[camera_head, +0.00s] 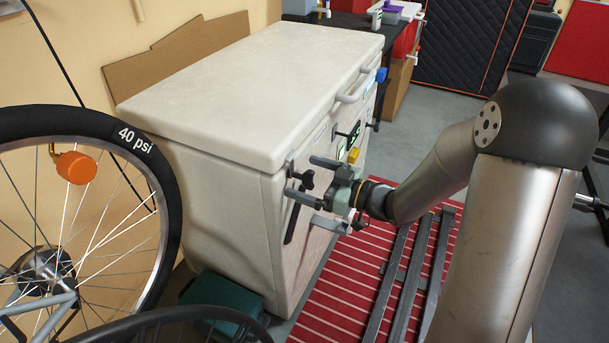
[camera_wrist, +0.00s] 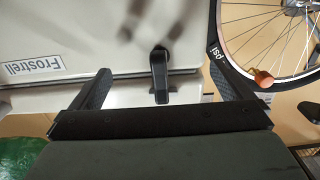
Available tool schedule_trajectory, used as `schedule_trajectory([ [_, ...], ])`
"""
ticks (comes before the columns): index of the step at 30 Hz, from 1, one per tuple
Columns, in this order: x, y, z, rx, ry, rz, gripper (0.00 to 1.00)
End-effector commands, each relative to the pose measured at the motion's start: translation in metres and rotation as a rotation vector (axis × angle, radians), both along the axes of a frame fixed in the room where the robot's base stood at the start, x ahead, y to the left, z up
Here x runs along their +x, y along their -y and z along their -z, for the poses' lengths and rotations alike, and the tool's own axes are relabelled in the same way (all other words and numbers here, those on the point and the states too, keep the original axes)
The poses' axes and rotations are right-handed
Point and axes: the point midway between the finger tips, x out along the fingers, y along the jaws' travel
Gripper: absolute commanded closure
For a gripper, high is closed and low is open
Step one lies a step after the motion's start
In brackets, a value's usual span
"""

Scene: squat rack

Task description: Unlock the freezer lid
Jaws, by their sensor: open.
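The white chest freezer (camera_head: 230,200) stands with its lid (camera_head: 260,85) down. A small black latch (camera_head: 307,180) is on its front near the lid seam. My gripper (camera_head: 300,176) is at that front, fingers open and pointing at it. In the wrist view the latch (camera_wrist: 159,75) shows as a black lever between the two open fingers of my gripper (camera_wrist: 162,66), with a gap on each side. I cannot tell how far the fingertips are from the freezer face.
A bicycle wheel (camera_head: 125,140) with an orange cap stands close on the left. A grey lid handle (camera_head: 355,88) sticks out farther along. Grey metal rails (camera_head: 405,270) lie on the red striped mat (camera_head: 335,290). A green box (camera_head: 225,300) is low beside the freezer.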

Motion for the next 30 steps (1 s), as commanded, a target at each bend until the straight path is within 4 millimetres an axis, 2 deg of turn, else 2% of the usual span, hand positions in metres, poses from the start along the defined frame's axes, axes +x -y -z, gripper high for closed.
schedule_trajectory([
  [15,-0.022,0.044,-0.001,0.0,-0.001,0.0,0.0],
  [30,-0.024,0.047,0.0,0.0,-0.001,-0.001,0.0],
])
